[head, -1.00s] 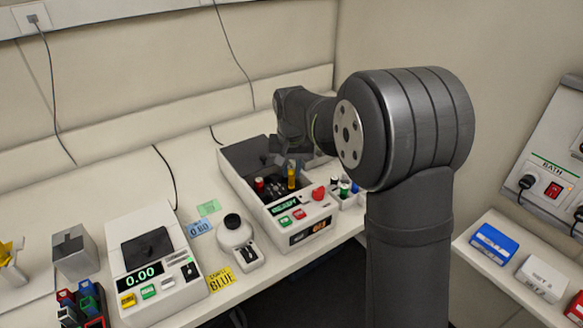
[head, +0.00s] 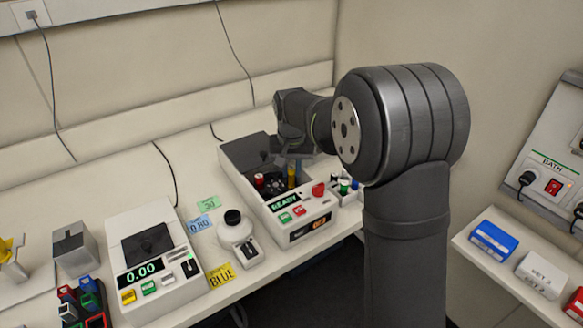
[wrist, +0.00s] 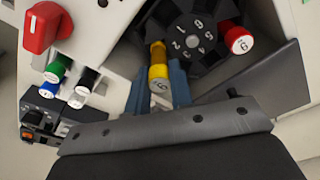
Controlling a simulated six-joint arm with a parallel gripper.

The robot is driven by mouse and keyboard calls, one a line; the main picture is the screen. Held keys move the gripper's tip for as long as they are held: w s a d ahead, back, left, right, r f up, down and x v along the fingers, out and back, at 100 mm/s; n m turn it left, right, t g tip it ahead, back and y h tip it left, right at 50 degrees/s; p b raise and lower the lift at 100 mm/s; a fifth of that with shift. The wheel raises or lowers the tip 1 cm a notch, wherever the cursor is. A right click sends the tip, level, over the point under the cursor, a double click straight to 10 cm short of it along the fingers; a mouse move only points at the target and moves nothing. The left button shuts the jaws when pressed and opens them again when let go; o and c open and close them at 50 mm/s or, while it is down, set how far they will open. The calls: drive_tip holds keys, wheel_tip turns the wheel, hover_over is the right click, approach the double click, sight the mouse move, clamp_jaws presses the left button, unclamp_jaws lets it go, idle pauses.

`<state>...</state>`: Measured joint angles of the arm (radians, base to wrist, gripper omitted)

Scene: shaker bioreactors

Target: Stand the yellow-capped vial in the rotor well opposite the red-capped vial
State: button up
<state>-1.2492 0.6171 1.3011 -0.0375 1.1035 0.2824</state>
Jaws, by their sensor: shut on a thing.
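The yellow-capped vial (wrist: 158,68) is between the blue-grey fingers of my gripper (wrist: 158,88) in the wrist view, which are shut on it. It is at the left edge of the dark numbered rotor (wrist: 193,42), roughly across the hub from the red-capped vial (wrist: 238,40). I cannot tell whether its base is inside a well. In the head view the yellow vial (head: 291,174) stands upright in the open centrifuge (head: 240,172), right of the red-capped vial (head: 259,181). My gripper (head: 296,160) there is partly hidden by its own wrist.
A red knob (wrist: 42,28) is on the centrifuge panel. Beside it a rack (wrist: 50,115) holds green, blue, black and white capped vials. The centrifuge's walls close in around the rotor. A balance (head: 150,255) and a white round-topped device (head: 236,232) stand to the left.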

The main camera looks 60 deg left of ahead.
sight(291, 166)
drive_tip(key=shift+f, duration=0.2)
idle(0.3)
drive_tip(key=shift+f, duration=0.95)
drive_tip(key=shift+f, duration=0.1)
drive_tip(key=o, duration=0.8)
drive_tip(key=shift+o, duration=0.2)
drive_tip(key=shift+w+r, duration=0.1)
drive_tip(key=shift+r, duration=3.45)
